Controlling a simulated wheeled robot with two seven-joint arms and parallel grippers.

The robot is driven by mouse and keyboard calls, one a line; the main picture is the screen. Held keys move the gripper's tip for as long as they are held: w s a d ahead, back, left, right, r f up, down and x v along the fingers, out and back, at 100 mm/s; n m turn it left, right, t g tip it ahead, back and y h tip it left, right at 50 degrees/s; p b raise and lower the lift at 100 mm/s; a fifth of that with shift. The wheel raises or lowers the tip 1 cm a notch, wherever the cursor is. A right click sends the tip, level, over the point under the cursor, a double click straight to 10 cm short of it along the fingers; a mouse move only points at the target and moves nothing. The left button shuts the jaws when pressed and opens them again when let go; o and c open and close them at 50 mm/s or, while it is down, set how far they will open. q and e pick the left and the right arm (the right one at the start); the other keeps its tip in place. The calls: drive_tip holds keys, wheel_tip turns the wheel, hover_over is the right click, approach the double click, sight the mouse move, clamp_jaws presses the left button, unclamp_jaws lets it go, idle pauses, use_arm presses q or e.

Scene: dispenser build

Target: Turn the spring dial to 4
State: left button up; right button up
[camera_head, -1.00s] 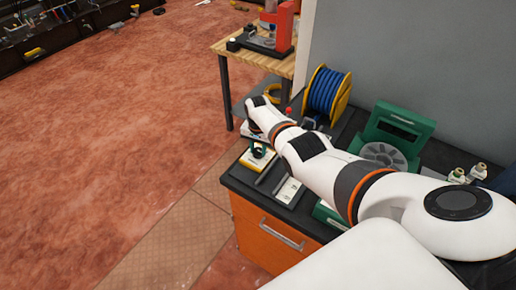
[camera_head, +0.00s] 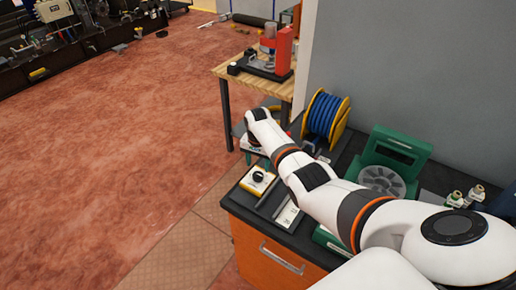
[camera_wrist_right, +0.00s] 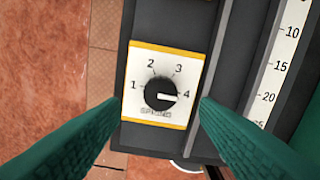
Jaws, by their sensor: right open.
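The spring dial is a black round knob (camera_wrist_right: 160,94) on a white plate with yellow edges (camera_wrist_right: 142,60), marked 1 to 4. The dial plate also shows on the dark bench in the head view (camera_head: 257,182), with the knob uncovered. My right gripper (camera_wrist_right: 162,104) is open, with its green fingers on either side of the dial and nothing between them. In the head view it appears above and beyond the dial, partly hidden by my arm. My left gripper is not in view.
A white scale strip (camera_wrist_right: 280,60) lies right of the dial. A blue cable reel (camera_head: 322,115) and a green machine (camera_head: 400,145) stand farther back on the bench. The bench's left edge is close to the dial, with open floor beyond.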

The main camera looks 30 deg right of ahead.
sight(258, 174)
wheel_tip(258, 174, up, 7)
drive_tip(key=shift+b, duration=0.45)
